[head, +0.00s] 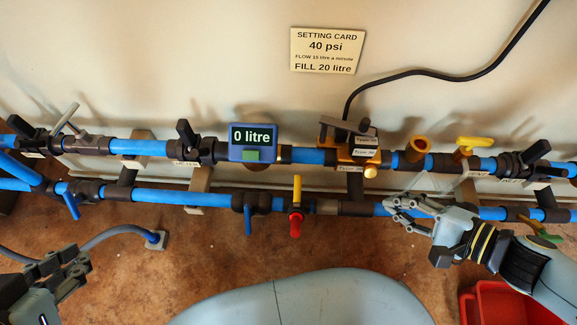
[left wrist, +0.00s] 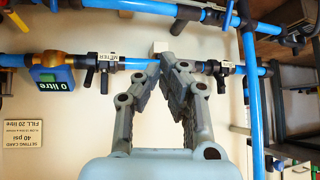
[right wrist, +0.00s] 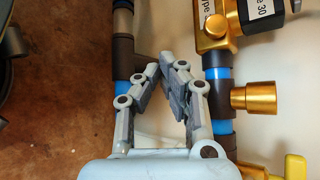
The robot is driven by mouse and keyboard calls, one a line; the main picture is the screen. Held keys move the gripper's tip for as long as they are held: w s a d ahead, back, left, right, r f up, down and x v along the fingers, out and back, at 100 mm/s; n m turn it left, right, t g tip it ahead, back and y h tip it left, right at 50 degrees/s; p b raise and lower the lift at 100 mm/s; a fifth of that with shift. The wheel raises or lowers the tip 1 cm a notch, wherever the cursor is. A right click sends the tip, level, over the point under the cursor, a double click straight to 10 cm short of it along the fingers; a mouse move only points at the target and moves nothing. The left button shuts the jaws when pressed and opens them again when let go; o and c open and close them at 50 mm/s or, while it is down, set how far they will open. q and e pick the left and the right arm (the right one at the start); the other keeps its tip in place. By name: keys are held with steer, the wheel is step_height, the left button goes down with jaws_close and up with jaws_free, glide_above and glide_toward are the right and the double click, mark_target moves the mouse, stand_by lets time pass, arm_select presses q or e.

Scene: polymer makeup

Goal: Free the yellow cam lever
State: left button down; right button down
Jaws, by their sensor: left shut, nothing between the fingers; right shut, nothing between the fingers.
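A yellow lever (head: 475,143) sits on a brass-coloured fitting on the upper pipe at the right; its yellow end shows at the lower right of the right wrist view (right wrist: 292,165). Another yellow lever (head: 297,187) stands upright on a valve with a red knob (head: 295,226) on the lower pipe. I cannot tell which is the cam lever. My right gripper (head: 392,208) is shut and empty by the lower pipe, left of and below the first lever. My left gripper (head: 70,257) is shut and empty at the lower left, away from both.
A blue meter (head: 253,140) reads 0 litre. A gold regulator (head: 352,150) and a brass port (head: 417,147) sit along the upper pipe. Blue-handled valves (head: 248,218) hang on the lower pipe. A red bin (head: 490,302) stands at the lower right. A setting card (head: 328,50) is on the wall.

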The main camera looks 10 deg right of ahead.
arm_select(q)
steer(key=shift+s, duration=0.4)
steer(key=shift+f, duration=0.1)
